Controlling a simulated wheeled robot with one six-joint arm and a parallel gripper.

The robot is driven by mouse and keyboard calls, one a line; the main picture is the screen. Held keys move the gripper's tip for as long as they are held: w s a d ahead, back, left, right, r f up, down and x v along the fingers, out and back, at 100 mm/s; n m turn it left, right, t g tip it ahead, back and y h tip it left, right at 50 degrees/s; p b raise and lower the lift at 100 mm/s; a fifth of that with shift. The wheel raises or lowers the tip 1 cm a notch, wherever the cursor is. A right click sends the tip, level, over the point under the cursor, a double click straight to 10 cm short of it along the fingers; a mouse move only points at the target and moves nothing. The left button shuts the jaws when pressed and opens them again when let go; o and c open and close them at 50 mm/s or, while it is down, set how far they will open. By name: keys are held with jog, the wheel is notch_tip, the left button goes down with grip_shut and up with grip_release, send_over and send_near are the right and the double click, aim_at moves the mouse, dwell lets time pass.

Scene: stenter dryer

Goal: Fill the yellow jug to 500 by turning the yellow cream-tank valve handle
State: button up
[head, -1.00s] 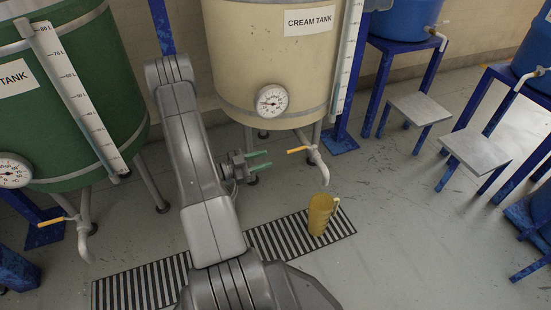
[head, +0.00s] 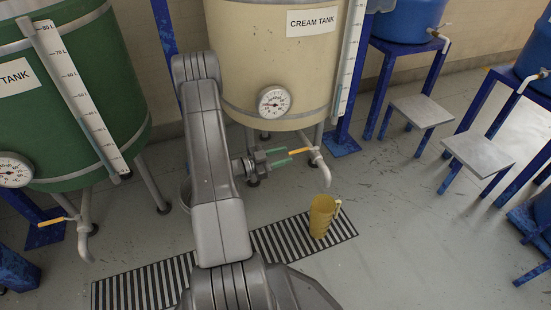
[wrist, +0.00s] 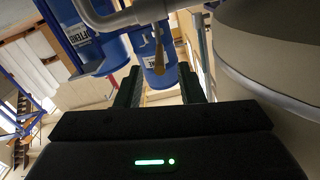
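The cream tank (head: 245,60) is beige and stands at top middle in the head view. Its yellow valve handle (head: 301,150) points left from the grey spout (head: 320,167). The yellow jug (head: 321,216) stands on the striped floor grate, below the spout; its fill level cannot be read. My gripper (head: 290,157) is open, its green fingertips just left of the handle. In the wrist view, the handle (wrist: 158,52) shows end-on beyond and between the two open fingers (wrist: 160,85); nothing visible is held.
A green tank (head: 90,110) with its own orange-handled valve (head: 50,221) stands at left. The striped grate (head: 280,240) lies on the floor. Blue stands with grey steps (head: 420,111) are at right. The floor between the jug and these stands is mostly clear.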

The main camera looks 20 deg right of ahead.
aim_at(307, 149)
jog(key=shift+w+d+b, duration=0.15)
jog(key=shift+d+b, duration=0.1)
jog(key=shift+d, duration=1.55)
jog(key=shift+w+d+b, duration=0.1)
jog(key=shift+d+b, duration=0.15)
jog(key=shift+d, duration=1.5)
grip_shut()
